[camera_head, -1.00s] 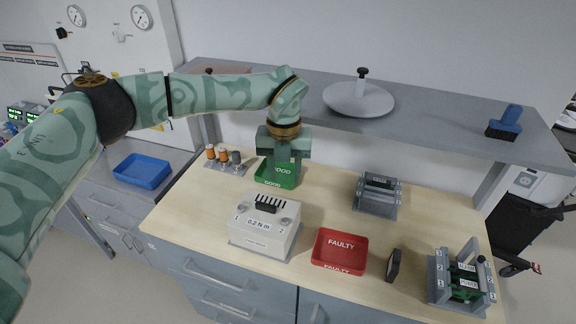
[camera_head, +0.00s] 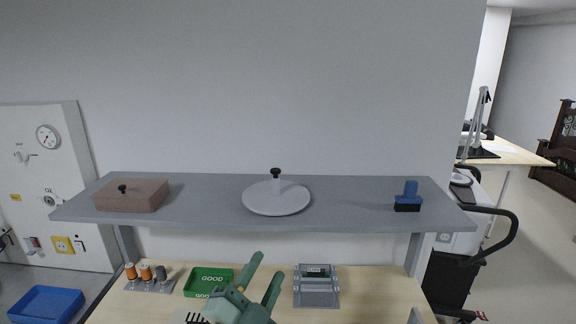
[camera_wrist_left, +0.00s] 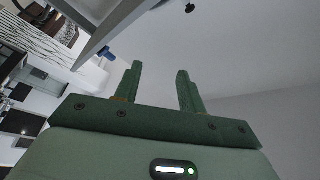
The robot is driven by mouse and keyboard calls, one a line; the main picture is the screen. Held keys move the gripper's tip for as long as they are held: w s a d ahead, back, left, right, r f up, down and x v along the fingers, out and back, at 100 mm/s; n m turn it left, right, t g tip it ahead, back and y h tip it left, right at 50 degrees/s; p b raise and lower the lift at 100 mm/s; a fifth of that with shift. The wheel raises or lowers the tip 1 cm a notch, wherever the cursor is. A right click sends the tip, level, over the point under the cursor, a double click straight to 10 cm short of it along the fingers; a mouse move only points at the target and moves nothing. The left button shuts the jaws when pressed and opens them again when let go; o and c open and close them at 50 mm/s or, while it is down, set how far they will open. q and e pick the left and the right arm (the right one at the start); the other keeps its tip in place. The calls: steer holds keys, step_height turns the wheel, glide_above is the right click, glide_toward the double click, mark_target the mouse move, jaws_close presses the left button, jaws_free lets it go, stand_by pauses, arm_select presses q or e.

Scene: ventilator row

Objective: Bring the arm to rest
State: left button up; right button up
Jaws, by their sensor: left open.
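My left gripper (camera_head: 262,283) is at the bottom middle of the head view, over the bench. Its two green fingers point up and stand apart, with nothing between them. In the left wrist view the same fingers (camera_wrist_left: 160,85) are spread and empty, with wall and ceiling behind them. The rest of my left arm is mostly below the head view. My right gripper is in neither view.
A grey shelf (camera_head: 340,214) spans above the bench, holding a brown box (camera_head: 132,197), a white lid (camera_head: 277,199) and a blue brush (camera_head: 408,197). On the bench are a green GOOD tray (camera_head: 205,275), a grey fixture (camera_head: 316,292) and orange-topped parts (camera_head: 146,273). A blue bin (camera_head: 45,305) is at left.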

arm_select(q)
steer(key=s+a+f+n+g+y, duration=0.3)
steer(key=a+f+y, duration=0.25)
steer(key=a, duration=0.25)
steer(key=s+a+f+n+g+y, duration=0.2)
steer(key=s+a+f+n+y, duration=0.15)
steer(key=a+f, duration=0.4)
steer(key=s+a+f+n+g+y, duration=0.1)
steer(key=s+a+f+g+y, duration=0.1)
steer(key=s+a+f+g, duration=0.4)
steer(key=s+a+f+g+y, duration=0.1)
steer(key=s+a+f, duration=0.25)
steer(key=s, duration=0.35)
steer(key=s+d+f+g+h+b, duration=0.1)
steer(key=s+d+f+g+b, duration=0.15)
steer(key=f, duration=1.25)
steer(key=s+d+f+g+h+b, duration=0.1)
steer(key=s+d+f+h+b, duration=0.15)
steer(key=f, duration=1.15)
steer(key=s+a+f+n+g+b, duration=0.1)
steer(key=s+f+n+g+b, duration=0.1)
steer(key=s+f, duration=1.7)
steer(key=shift+f+n+g+h+b, duration=0.45)
steer(key=shift+n+b, duration=0.3)
steer(key=shift+b, duration=0.35)
